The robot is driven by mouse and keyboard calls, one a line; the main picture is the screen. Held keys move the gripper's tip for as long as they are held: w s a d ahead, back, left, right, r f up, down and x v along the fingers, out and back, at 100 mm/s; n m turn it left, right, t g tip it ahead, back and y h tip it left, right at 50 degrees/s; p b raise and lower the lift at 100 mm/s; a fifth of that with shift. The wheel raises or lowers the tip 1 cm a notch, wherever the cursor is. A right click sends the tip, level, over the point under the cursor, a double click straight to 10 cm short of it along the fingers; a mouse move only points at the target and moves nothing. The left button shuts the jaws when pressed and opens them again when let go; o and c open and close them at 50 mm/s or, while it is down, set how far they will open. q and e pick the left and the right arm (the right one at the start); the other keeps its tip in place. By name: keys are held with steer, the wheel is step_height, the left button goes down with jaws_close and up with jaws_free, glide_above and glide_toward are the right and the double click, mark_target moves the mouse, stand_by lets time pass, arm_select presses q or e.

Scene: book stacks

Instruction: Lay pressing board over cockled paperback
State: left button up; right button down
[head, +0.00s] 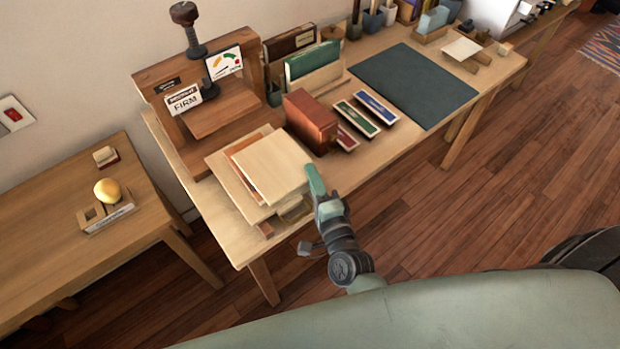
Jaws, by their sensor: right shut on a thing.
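A pale wooden pressing board (272,167) lies over, or just above, the orange-brown paperback (240,161), whose left edge shows beside it. I cannot tell whether board and book touch. Under them is a wider pale board (222,172) on the workbench's near left part. My right gripper (313,180) is at the pressing board's right corner, shut on that board; its fingertips are partly hidden from this angle. My left gripper is not in view.
A wooden press (195,85) with a "FIRM" sign stands behind the stack. A dark green mat (412,84) lies clear farther right. A side table (60,215) is left.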

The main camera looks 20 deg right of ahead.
steer(key=shift+r, duration=0.15)
steer(key=shift+s, duration=0.15)
steer(key=c, duration=1.8)
jaws_free()
steer(key=shift+f, duration=0.2)
steer(key=shift+r, duration=0.25)
steer(key=s+b, duration=0.1)
steer(key=s, duration=1.1)
steer(key=shift+d+b, duration=0.2)
steer(key=shift+b, duration=0.2)
